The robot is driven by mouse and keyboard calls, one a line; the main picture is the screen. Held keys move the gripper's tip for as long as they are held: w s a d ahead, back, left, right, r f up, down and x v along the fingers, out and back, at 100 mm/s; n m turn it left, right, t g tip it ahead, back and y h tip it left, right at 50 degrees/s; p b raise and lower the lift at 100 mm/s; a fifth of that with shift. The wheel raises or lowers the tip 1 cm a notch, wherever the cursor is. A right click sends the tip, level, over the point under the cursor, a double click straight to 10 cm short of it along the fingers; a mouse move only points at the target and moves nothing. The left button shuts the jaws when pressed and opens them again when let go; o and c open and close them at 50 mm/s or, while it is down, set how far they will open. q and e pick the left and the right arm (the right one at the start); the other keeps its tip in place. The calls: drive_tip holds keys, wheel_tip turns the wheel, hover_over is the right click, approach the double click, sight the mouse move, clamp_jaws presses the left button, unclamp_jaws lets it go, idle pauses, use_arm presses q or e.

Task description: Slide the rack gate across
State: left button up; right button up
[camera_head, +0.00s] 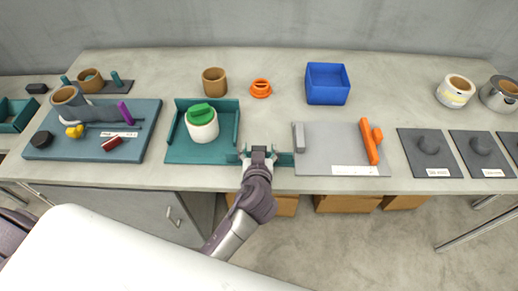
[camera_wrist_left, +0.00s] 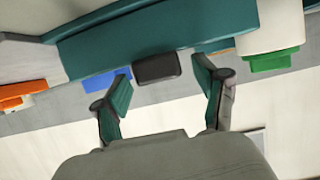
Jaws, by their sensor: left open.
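The teal rack (camera_head: 195,155) stands on the counter left of centre, with a white jar with a green lid (camera_head: 203,124) inside it. A teal bar, which looks like the gate (camera_head: 285,160), sticks out to the right at the rack's front. In the left wrist view this gate (camera_wrist_left: 160,35) is a long teal bar with a dark block-shaped handle (camera_wrist_left: 157,68). My left gripper (camera_head: 258,152) is at the front right of the rack. It is open, its fingertips (camera_wrist_left: 163,85) on either side of the handle; contact cannot be told. My right gripper is not in view.
A grey board (camera_head: 330,145) with an orange bar (camera_head: 370,142) lies close on the right. A blue box (camera_head: 327,84), an orange ring piece (camera_head: 261,89) and a brown cup (camera_head: 214,81) stand behind. A blue-grey board (camera_head: 70,150) with several items lies left.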

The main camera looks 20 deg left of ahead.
use_arm(q)
drive_tip(key=shift+w+a+f, duration=0.15)
drive_tip(key=shift+w, duration=0.3)
clamp_jaws()
